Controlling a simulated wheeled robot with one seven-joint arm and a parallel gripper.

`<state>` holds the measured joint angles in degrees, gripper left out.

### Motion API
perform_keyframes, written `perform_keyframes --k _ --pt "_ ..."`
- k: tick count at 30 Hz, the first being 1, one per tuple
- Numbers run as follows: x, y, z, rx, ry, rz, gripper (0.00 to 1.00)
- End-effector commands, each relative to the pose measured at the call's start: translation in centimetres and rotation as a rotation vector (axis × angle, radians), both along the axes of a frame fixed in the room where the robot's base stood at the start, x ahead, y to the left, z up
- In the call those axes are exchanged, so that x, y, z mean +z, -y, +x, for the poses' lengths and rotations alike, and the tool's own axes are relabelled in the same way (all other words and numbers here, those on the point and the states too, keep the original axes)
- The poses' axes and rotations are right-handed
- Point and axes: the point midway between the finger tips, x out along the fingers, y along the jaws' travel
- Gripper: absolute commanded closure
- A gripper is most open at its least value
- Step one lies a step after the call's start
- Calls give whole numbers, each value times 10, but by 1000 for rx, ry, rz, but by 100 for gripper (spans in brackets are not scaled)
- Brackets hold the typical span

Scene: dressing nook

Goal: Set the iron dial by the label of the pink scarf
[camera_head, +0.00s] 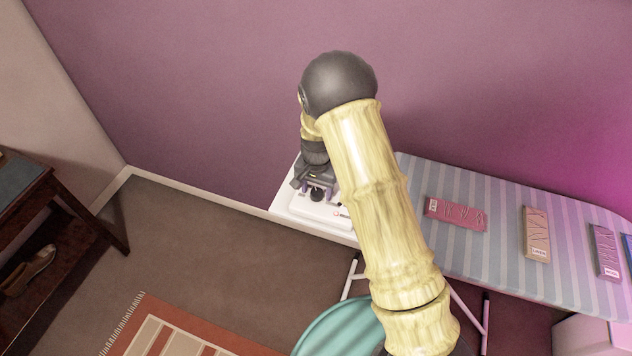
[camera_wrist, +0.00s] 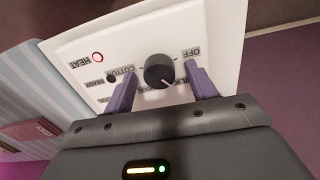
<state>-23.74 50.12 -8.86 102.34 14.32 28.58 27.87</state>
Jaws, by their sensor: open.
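The iron dial (camera_wrist: 158,70) is a round dark knob on a white panel (camera_wrist: 215,35). My gripper (camera_wrist: 159,73) is open, with one purple finger on each side of the knob; I cannot tell whether they touch it. The labels look upside down: OFF, COTTON and others partly hidden by the fingers. A pale pointer mark on the knob faces the gripper side, near the partly hidden labels. In the head view my gripper (camera_head: 318,186) is over the panel. The pink scarf (camera_head: 460,215) lies folded on the ironing board, with a small white label (camera_head: 433,205) too small to read.
The striped ironing board (camera_head: 505,197) also holds a beige folded piece (camera_head: 537,234), a mauve one (camera_head: 605,251) and a blue one at the right edge. The panel has a red-ringed HEAT lamp (camera_wrist: 98,57) and a dark READY lamp (camera_wrist: 111,78). A wall stands behind.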

Motion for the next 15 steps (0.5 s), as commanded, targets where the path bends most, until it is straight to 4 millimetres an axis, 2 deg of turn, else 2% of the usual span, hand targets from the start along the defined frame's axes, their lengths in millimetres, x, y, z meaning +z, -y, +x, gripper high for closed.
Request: perform_keyframes --k 5,8,15 --pt "11 0 1 1 2 1 43" --pt "24 -1 1 0 4 2 43" --pt "71 -1 1 1 5 2 43"
